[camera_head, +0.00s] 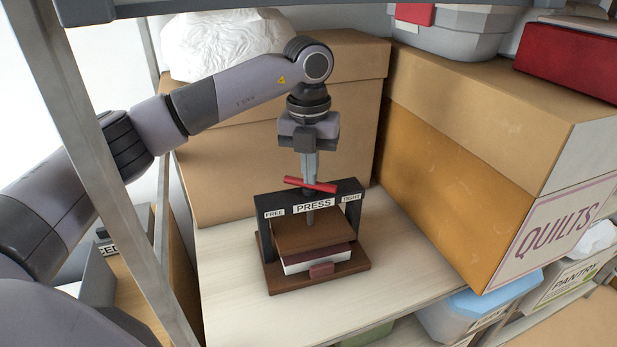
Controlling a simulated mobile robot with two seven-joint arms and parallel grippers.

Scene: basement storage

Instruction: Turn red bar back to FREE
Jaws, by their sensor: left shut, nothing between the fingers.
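A small press (313,206) stands on the pale shelf, with a dark frame labelled FREE at left, PRESS in the middle and TIGHT at right. The red bar (311,185) lies across the top of its screw, its right end a little lower and nearer in the picture. A brown plate (312,236) sits over a book (317,260) on the wooden base (290,284). My left gripper (309,178) points straight down above the press, its shut fingers at the middle of the bar. Whether they touch the bar is unclear. My right gripper is not in view.
A large cardboard box (230,170) stands close behind the press and a QUILTS box (470,150) to its right. A grey metal upright (100,170) stands at left, near my arm. Bare shelf (240,310) lies in front of the press.

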